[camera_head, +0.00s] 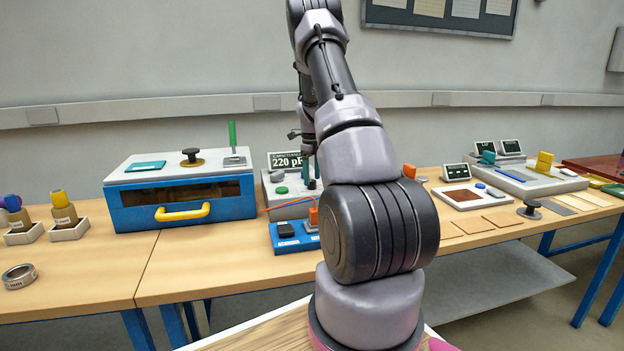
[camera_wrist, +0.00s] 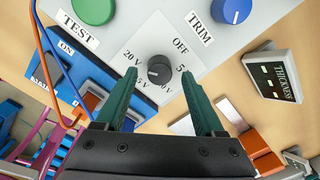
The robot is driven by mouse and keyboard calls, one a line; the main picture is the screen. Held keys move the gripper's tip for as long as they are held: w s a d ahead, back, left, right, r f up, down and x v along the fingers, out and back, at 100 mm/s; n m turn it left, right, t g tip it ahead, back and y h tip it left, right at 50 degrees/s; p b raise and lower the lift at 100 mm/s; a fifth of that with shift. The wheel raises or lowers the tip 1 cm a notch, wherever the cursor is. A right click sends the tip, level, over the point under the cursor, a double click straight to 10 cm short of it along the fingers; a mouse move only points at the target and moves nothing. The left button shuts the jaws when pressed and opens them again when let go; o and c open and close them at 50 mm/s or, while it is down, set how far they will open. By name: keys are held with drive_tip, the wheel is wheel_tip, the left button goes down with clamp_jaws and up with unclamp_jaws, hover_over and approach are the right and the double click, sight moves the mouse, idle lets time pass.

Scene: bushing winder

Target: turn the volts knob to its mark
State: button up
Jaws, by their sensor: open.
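The black volts knob (camera_wrist: 159,70) sits in the wrist view on a pale panel (camera_wrist: 150,20). Around it are the labels OFF, 20 V, a partly covered 5 and other volt figures partly hidden by my fingers. Which label the knob points to is too small to tell. My gripper (camera_wrist: 158,74) is open, one green finger on each side of the knob. Whether the fingers touch it cannot be told.
A green TEST button (camera_wrist: 93,10) and a blue TRIM knob (camera_wrist: 231,10) flank the volts knob. A blue box with an ON label (camera_wrist: 67,47), orange and blue wires and a THICKNESS display (camera_wrist: 280,80) are close by.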

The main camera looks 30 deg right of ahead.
drive_tip(key=shift+f, duration=0.5)
clamp_jaws()
